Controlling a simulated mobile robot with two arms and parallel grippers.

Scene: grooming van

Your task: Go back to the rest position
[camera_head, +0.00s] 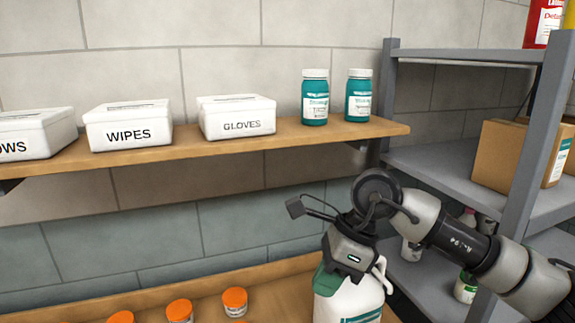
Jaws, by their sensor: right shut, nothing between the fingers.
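My right gripper (345,274) comes in on my arm from the right and points down. It is shut with nothing between its fingers. It is in front of the upper part of a white jug (345,304) with a green top and a handle on its right. I cannot tell whether the gripper touches the jug, and it hides part of the jug's top. My left gripper is not in view.
A wooden wall shelf (200,152) holds white boxes marked WIPES (128,126) and GLOVES (237,118), and two teal bottles (315,98). Orange-capped containers (180,311) stand on the lower wooden surface (265,292). A grey rack (460,190) holding a cardboard box (510,155) stands right, behind my arm.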

